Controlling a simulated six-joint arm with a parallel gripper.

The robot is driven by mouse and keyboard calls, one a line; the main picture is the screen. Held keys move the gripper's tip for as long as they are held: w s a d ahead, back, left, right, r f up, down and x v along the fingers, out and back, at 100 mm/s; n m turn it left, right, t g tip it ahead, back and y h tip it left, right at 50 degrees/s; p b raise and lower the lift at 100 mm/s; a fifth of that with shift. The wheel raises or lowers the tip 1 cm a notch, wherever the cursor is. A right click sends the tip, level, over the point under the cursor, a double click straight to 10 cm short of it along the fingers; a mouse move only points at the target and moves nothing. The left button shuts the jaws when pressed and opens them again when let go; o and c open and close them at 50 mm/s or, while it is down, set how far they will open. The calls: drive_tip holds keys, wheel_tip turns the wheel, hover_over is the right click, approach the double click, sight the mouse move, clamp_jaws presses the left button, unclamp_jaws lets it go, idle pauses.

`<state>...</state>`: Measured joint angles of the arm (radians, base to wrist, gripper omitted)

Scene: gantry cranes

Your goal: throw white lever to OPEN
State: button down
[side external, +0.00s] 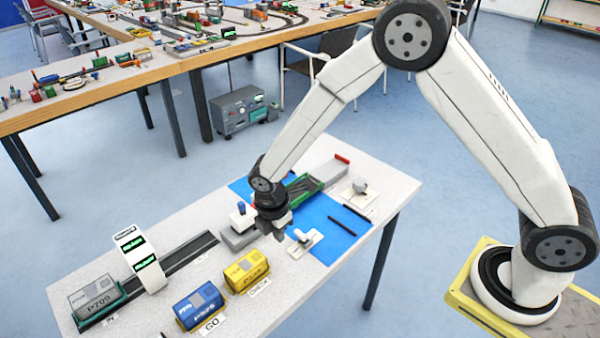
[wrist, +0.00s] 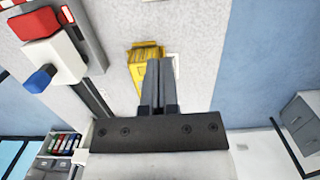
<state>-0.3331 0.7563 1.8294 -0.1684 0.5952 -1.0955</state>
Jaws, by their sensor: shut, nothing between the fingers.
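A small white lever (side external: 303,236) stands on a flat white plate at the edge of the blue mat in the side view. I cannot read an OPEN mark or tell its exact setting. My gripper (side external: 279,236) points down just left of the lever, apart from it as far as I can tell. In the wrist view my gripper (wrist: 160,62) shows its two fingers shut together and empty. I cannot make out the white lever in the wrist view. A white block (wrist: 62,58) with a blue knob (wrist: 40,78) is left of the fingers there.
A yellow block (side external: 246,271), a blue block (side external: 198,304) and a grey block (side external: 95,300) stand along the near side. A white sign (side external: 139,258) arches over the dark track. A green and grey frame (side external: 302,187) lies behind my gripper. Black bars lie on the blue mat (side external: 335,238).

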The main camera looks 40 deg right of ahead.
sight(299, 232)
drive_tip(key=f, duration=0.6)
drive_tip(key=shift+d+f, duration=0.35)
drive_tip(key=shift+f, duration=0.05)
drive_tip(key=shift+d+r, duration=0.5)
drive_tip(key=shift+d, duration=0.4)
drive_tip(key=shift+d+r, duration=0.5)
drive_tip(key=shift+d, duration=0.4)
drive_tip(key=shift+d+r+y, duration=0.3)
drive_tip(key=shift+d+y, duration=0.2)
drive_tip(key=shift+y, duration=0.5)
drive_tip(key=shift+d+r+y, duration=0.3)
drive_tip(key=shift+d+y, duration=0.55)
drive_tip(key=shift+y, duration=0.45)
drive_tip(key=shift+d+r, duration=0.15)
drive_tip(key=shift+d, duration=0.9)
drive_tip(key=shift+r, duration=0.1)
drive_tip(key=shift+r, duration=0.7)
